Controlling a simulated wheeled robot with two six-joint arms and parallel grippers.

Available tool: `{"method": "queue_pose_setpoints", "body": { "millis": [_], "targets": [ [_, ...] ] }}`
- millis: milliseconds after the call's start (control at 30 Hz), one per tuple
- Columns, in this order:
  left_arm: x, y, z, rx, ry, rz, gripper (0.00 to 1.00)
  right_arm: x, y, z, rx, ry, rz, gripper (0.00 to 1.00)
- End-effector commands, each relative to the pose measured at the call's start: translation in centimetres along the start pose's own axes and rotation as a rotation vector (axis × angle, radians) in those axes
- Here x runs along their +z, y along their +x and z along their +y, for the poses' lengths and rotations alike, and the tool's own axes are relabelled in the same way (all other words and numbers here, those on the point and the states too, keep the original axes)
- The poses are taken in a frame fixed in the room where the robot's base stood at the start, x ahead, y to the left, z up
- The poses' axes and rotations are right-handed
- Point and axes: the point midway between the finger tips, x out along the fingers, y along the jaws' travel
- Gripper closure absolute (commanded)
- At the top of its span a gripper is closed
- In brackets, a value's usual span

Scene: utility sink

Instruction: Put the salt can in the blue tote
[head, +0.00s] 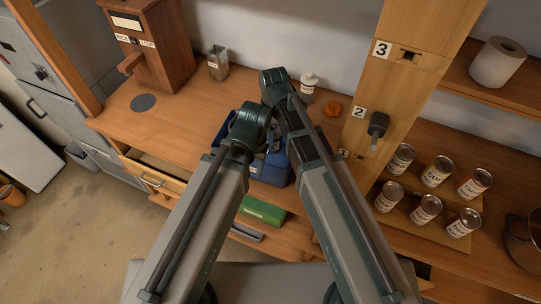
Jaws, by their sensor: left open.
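The blue tote (270,170) stands on the wooden counter, mostly covered by my two arms. A small white container with a label and a rounded top (309,84) stands at the back of the counter; its label is too small to read, so I cannot tell if it is the salt can. My left gripper (262,144) is over the tote area, open, and partly hidden by its own arm. My right arm reaches up beside it, and its gripper is hidden behind the arm.
An orange object (332,108) lies right of the white container. A metal holder (218,62) and a wooden dispenser (158,45) stand at back left. Several labelled cans (437,172) stand on the right shelf. An open drawer (155,176) and a green box (263,209) are at the front.

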Motion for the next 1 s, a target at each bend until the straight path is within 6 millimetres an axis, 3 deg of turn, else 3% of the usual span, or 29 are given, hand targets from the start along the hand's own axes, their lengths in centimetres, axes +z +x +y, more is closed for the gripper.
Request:
{"method": "queue_pose_setpoints", "body": {
  "millis": [33,300,700,1000],
  "targets": [
    [0.0,0.6,0.1,0.0,0.0,0.0,0.45,0.0,0.7,0.0,0.0,0.0,0.0,0.99],
    [-0.1,1.3,0.1,0.0,0.001,0.0,0.0,0.0,1.3,0.0,0.0,0.0,0.0,0.99],
    [-0.4,6.8,0.6,-0.002,0.012,0.0,0.0,0.0,6.8,0.0,0.0,0.0,0.0,0.99],
    [-0.4,7.3,0.7,-0.002,0.013,0.0,0.0,0.0,7.3,0.0,0.0,0.0,0.0,0.99]
  ]
}}
